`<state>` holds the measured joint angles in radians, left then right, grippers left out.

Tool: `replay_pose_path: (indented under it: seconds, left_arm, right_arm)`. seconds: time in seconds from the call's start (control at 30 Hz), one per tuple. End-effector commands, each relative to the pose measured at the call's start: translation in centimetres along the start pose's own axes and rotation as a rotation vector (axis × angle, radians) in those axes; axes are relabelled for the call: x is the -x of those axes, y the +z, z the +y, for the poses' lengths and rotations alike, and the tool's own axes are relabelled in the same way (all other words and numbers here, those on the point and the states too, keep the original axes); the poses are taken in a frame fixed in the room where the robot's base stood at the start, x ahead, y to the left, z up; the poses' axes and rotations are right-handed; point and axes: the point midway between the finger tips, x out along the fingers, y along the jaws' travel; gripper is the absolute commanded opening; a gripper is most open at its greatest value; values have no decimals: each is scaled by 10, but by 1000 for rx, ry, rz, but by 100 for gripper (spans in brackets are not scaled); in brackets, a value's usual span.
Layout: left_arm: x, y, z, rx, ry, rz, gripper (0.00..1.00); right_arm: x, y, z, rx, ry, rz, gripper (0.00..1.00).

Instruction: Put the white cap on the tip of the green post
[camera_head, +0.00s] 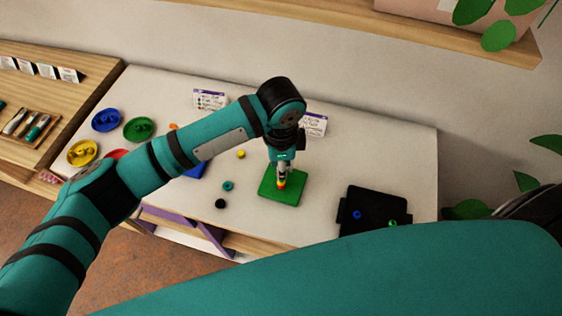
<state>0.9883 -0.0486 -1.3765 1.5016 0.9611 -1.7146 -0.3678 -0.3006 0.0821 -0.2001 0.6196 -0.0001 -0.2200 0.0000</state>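A green square board (270,195) lies on the white table. My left gripper (282,174) points down over the middle of this board. A small stack of red and yellow (281,185) shows at its fingertips, above the board. The fingers and wrist hide most of the green post, and I cannot make it out. I cannot pick out the white cap either; whether it is between the fingers is too small to tell. My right gripper is not in view.
Loose yellow (241,154), teal (227,186) and black (220,203) beads lie left of the board. A black tray (372,209) with a blue and a green bead stands right. Several coloured dishes (139,129) and small cards (313,124) stand further back.

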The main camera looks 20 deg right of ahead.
Motion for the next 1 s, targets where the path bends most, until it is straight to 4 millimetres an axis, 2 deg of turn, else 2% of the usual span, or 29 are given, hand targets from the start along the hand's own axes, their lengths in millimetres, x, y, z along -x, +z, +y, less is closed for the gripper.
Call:
replay_pose_path:
  seconds: [0.27,0.3,0.5,0.83,1.0]
  left_arm:
    - [-2,0,0,0,0,-1,10]
    - [-2,0,0,0,0,-1,21]
    - [-2,0,0,0,0,-1,47]
    - [2,0,0,0,-1,0,47]
    - [26,0,-1,-2,-4,0,47]
  right_arm:
    - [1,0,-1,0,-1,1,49]
    - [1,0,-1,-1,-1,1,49]
    - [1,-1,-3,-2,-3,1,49]
    - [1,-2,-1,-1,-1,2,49]
    - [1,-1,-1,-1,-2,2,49]
